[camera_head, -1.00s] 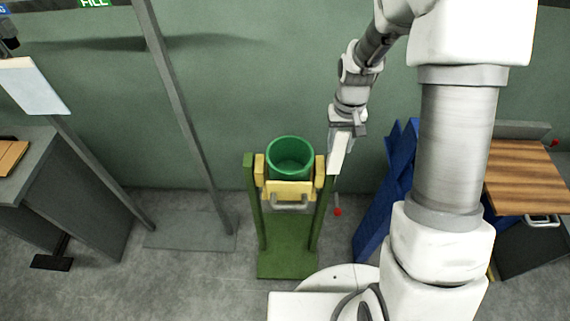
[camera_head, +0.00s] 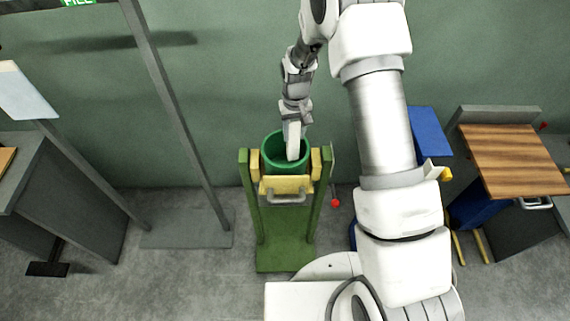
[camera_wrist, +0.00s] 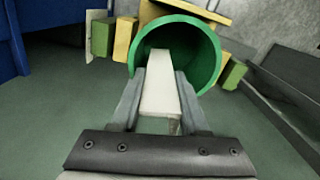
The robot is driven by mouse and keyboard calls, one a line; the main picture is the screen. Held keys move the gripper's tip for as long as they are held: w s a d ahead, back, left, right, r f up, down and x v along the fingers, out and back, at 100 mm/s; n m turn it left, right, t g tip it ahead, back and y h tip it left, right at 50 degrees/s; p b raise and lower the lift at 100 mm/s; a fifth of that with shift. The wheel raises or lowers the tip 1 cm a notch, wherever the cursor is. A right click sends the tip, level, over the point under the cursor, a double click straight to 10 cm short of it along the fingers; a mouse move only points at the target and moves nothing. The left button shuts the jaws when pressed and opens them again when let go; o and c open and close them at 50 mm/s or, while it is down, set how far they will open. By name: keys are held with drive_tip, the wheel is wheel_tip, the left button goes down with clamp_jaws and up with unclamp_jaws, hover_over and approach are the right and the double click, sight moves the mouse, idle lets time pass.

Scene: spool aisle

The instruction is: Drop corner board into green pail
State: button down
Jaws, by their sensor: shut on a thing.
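The green pail (camera_head: 270,161) sits in a yellow cradle on a green stand, its mouth facing up. It also shows in the wrist view (camera_wrist: 207,52), with its opening straight ahead of the fingers. The corner board (camera_head: 293,142) is a pale, narrow strip. In the wrist view the corner board (camera_wrist: 160,90) lies between the two grey fingers, its far end reaching into the pail's mouth. My gripper (camera_head: 295,118) is shut on the board above the pail's rim. Whether the board touches the pail's inner wall cannot be told.
The green stand (camera_head: 284,240) has a grey handle at its front and a red-knobbed lever (camera_head: 336,202) at its right. A grey post (camera_head: 170,100) rises at left. A wooden-topped table (camera_head: 512,158) and a blue panel (camera_head: 430,130) are at right.

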drive_tip(key=shift+f, duration=0.8)
drive_tip(key=shift+c, duration=1.6)
unclamp_jaws()
wheel_tip(320, 180, up, 17)
drive_tip(key=b, duration=0.1)
drive_tip(key=shift+r, duration=0.2)
drive_tip(key=shift+r, duration=0.1)
